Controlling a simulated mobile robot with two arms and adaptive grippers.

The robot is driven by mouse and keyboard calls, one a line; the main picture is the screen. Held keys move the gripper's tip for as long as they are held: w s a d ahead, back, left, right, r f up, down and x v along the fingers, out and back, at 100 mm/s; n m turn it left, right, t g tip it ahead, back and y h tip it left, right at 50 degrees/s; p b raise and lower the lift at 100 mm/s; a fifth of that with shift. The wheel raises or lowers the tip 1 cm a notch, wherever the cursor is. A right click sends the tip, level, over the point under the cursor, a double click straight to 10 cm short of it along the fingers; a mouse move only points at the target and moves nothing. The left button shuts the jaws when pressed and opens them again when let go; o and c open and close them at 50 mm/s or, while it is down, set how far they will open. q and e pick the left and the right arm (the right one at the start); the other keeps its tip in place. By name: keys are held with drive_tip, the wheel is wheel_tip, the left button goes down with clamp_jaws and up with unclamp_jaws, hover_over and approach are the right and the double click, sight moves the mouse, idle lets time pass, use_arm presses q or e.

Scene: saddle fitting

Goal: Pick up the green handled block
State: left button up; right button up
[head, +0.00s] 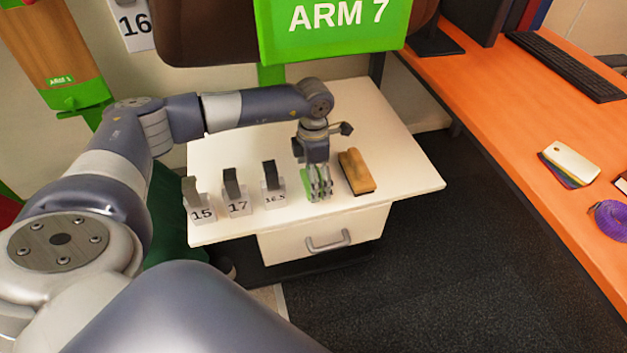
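The green handled block (307,184) stands on the white cabinet top (405,168) near its front edge. My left gripper (320,190) points down over it, with its fingers at the block and hiding much of it, including its handle. I cannot tell whether the fingers are closed on the block or only around it. The block appears to rest on the top. My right gripper is not in view.
Blocks labelled 15 (201,214), 17 (238,208) and 16.5 (274,197), with dark upright pieces, stand left of the gripper. A brown wooden block (357,177) lies close on its right. An orange desk (500,120) is further right. The cabinet top's right side is clear.

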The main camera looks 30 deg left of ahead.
use_arm(q)
drive_tip(key=c, duration=1)
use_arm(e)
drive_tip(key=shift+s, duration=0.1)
use_arm(q)
drive_tip(key=shift+r, duration=0.25)
wheel_tip(320, 180, up, 10)
drive_tip(key=shift+f+p, duration=0.2)
drive_tip(key=shift+p, duration=0.35)
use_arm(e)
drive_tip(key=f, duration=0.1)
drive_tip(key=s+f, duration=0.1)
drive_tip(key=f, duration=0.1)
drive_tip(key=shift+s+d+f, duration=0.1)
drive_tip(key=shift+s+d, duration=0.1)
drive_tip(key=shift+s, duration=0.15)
